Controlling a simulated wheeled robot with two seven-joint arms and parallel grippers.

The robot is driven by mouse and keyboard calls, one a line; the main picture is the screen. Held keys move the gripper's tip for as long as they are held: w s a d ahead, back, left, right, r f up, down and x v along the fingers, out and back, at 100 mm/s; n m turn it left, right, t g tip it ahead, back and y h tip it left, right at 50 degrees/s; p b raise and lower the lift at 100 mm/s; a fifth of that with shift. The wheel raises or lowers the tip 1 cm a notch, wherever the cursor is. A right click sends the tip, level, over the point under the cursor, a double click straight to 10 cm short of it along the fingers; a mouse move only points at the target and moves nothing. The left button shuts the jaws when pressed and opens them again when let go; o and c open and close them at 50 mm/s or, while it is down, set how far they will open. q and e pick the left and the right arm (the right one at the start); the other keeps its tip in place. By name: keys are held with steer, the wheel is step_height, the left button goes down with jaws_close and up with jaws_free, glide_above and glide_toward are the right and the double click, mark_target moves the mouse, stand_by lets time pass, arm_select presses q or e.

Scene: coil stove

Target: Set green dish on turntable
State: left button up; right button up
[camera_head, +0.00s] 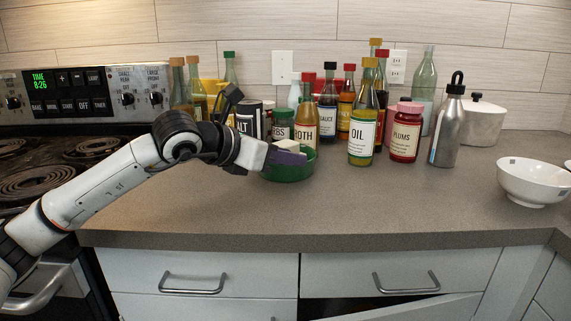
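The green dish (290,174) is on the counter, or just above it, in front of the bottles. My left gripper (298,153) reaches in from the left, with its fingers at the dish's upper rim and hiding part of it. I cannot tell whether the fingers are closed on the rim. No turntable can be made out; the area behind the dish is crowded with bottles and jars. My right gripper is out of view.
The oil bottle (362,132) and the plums jar (406,133) stand right of the dish, near a metal flask (447,128). A white bowl (533,182) is at far right. The stove (85,148) is at left. The front counter (390,207) is clear; a lower drawer is partly open.

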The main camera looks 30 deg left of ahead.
arm_select(q)
steer(key=x, duration=0.4)
steer(key=shift+s+d, duration=0.1)
steer(key=shift+d, duration=0.05)
steer(key=shift+w+f, duration=0.2)
steer(key=shift+w, duration=0.05)
jaws_close()
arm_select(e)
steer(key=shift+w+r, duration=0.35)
